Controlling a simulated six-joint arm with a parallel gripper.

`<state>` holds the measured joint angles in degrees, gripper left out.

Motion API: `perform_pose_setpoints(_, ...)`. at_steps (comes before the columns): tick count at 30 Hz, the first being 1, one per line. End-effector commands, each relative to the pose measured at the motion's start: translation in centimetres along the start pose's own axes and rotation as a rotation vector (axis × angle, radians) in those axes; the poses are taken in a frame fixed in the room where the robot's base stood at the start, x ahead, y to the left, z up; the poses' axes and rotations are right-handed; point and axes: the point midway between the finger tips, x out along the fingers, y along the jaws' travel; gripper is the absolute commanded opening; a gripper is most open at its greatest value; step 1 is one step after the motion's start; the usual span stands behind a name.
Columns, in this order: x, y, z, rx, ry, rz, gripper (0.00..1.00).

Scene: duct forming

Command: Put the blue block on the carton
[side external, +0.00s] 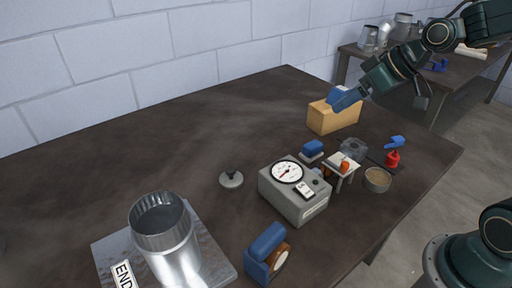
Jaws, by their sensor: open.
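The carton (327,120) is a tan box standing near the back right of the dark table. My gripper (345,99) reaches in from the upper right and is open at the carton's top. A blue shape (337,93) shows at the carton's top, right by the fingers, and looks like the blue block. My gripper's blue finger partly covers it, so I cannot tell whether it rests on the carton or touches the fingers.
A grey gauge box (300,203), a small blue-topped item (312,148), a small white stand (341,163), a round tin (377,180) and a red bottle (392,159) stand in front of the carton. A blue tape dispenser (262,257) and metal duct (165,240) are nearer. The table's back left is clear.

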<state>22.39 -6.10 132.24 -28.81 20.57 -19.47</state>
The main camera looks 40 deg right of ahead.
Motion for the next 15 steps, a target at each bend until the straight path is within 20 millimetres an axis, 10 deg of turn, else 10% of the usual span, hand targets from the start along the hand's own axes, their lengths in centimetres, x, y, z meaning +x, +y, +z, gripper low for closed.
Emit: perform_pose_setpoints(15, -8.8, -6.3, 7.0, 0.089, -0.151, 0.163, 0.74)
